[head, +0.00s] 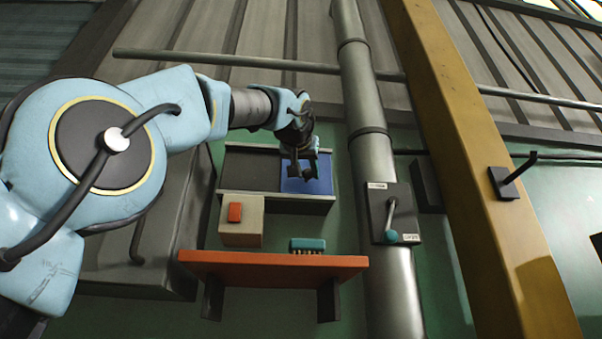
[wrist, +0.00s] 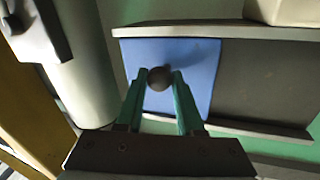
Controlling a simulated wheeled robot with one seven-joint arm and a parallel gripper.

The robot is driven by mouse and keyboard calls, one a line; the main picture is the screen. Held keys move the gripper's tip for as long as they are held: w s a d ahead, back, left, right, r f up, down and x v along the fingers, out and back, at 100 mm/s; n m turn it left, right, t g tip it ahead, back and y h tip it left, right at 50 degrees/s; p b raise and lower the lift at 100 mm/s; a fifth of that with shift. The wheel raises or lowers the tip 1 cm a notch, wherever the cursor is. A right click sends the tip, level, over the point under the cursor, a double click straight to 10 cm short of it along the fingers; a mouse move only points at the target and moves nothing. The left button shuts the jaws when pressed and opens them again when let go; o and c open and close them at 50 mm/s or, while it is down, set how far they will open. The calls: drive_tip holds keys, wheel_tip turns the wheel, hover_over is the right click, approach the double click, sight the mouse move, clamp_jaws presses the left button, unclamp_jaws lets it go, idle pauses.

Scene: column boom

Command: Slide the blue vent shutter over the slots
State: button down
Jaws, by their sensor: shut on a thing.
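The blue vent shutter (head: 321,182) sits at the right end of a dark framed panel (head: 248,170) on the wall. In the wrist view the shutter (wrist: 203,62) lies between two grey rails, with the dark panel (wrist: 265,85) bare beside it. A dark round knob (wrist: 159,78) stands on the shutter. My gripper (head: 301,174) is at the shutter, and in the wrist view its green fingers (wrist: 160,80) are shut on the knob from both sides. I cannot make out any slots. The gripper hides part of the shutter in the head view.
Below the panel are a beige box with a red button (head: 235,212) and an orange shelf (head: 270,262) holding a teal brush-like object (head: 307,245). To the right stand a grey pipe with a lever box (head: 391,212) and a yellow beam (head: 480,170).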

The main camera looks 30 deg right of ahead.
drive_tip(key=shift+s+d+r, duration=0.1)
drive_tip(key=shift+s+d, duration=0.05)
drive_tip(key=c, duration=0.5)
unclamp_jaws()
drive_tip(key=shift+d, duration=0.1)
drive_tip(key=shift+c, duration=0.2)
drive_tip(key=b+v, duration=0.4)
drive_tip(key=v, duration=0.7)
drive_tip(key=shift+b, duration=0.4)
